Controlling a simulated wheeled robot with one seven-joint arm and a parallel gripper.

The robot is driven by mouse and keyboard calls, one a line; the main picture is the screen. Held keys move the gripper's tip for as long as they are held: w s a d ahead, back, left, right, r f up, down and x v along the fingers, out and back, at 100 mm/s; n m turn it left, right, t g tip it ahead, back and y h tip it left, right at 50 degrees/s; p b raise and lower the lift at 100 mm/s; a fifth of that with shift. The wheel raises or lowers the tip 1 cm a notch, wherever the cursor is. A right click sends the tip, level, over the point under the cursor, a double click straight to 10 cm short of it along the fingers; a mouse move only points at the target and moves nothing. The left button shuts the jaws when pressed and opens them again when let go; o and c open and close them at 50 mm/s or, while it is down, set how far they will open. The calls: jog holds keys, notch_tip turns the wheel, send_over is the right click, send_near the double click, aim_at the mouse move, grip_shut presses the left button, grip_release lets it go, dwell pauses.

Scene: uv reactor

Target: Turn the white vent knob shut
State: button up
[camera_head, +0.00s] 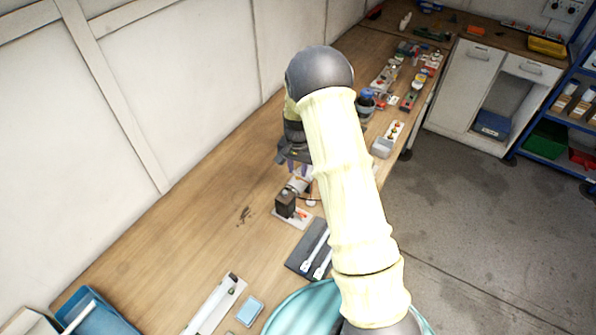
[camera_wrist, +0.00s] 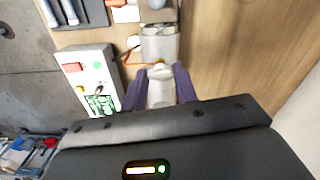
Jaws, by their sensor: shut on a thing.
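The white vent knob (camera_wrist: 160,74) is a pale, rounded piece at the end of a pale cylindrical body in the wrist view. My gripper (camera_wrist: 160,82) has its two purple fingers on either side of it, shut on it. In the head view my gripper (camera_head: 292,168) points down at the small apparatus on the bench, and my arm hides part of that spot. The knob cannot be made out in the head view.
A white control box (camera_wrist: 88,72) with a red button and a green patch stands left of my gripper. A metallic grey part (camera_wrist: 158,45) lies just beyond the knob. A black block (camera_head: 285,204) stands on the wooden bench (camera_head: 190,225). Bare bench lies left of it.

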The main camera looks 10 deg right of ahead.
jog(key=shift+m+b, duration=0.3)
jog(key=shift+m, duration=0.8)
jog(key=shift+r, duration=0.1)
jog(key=o, duration=1)
notch_tip(320, 180, up, 17)
jog(key=b, duration=0.4)
jog(key=shift+r, duration=0.15)
jog(key=s+f+n+t, duration=0.1)
jog(key=s+f+n, duration=0.1)
jog(key=s, duration=0.6)
jog(key=s+f+n, duration=0.1)
jog(key=s+n, duration=0.3)
jog(key=s, duration=0.4)
jog(key=s+f+n+t, duration=0.1)
jog(key=s+f+n, duration=0.1)
jog(key=s, duration=0.6)
jog(key=shift+f+n+t, duration=0.3)
jog(key=shift+f+n, duration=0.05)
jog(key=shift+n, duration=0.15)
